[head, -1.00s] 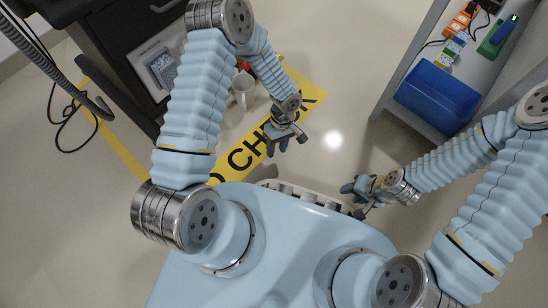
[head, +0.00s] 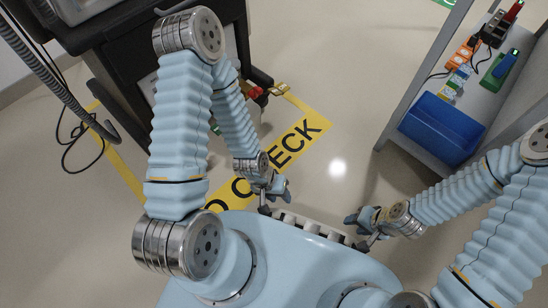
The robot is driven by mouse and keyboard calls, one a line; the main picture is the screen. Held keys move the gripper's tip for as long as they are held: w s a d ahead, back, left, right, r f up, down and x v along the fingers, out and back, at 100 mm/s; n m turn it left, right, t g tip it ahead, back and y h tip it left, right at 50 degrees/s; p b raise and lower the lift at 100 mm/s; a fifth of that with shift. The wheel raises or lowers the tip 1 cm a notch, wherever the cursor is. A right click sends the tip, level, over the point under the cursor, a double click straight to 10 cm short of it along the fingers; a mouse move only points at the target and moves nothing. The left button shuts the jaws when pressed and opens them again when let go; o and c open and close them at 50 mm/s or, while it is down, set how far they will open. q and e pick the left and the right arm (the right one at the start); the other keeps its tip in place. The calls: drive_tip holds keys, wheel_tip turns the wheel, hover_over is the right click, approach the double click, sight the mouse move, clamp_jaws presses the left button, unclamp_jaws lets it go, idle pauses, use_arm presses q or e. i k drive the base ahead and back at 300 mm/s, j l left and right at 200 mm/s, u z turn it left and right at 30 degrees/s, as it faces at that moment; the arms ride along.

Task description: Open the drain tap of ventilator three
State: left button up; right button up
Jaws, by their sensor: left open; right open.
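A black ventilator cart (head: 120,50) stands at the upper left, partly behind my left arm. I cannot read a number on it, and I cannot make out a drain tap. A grey corrugated hose (head: 52,75) hangs at its left side. Small red parts (head: 254,92) show low at its right side. My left gripper (head: 274,192) is open and empty, held low in front of my base, right of and apart from the cart. My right gripper (head: 360,228) is open and empty, farther right near my base.
A yellow floor marking (head: 312,128) with the letters CHECK lies below the cart. A grey shelf unit at the right holds a blue bin (head: 440,128), a green device (head: 499,68) and orange and yellow items. A black cable (head: 75,155) lies at left. The middle floor is clear.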

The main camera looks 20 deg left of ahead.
sight(253, 94)
drive_tip(key=u, duration=1.5)
drive_tip(key=k, duration=0.55)
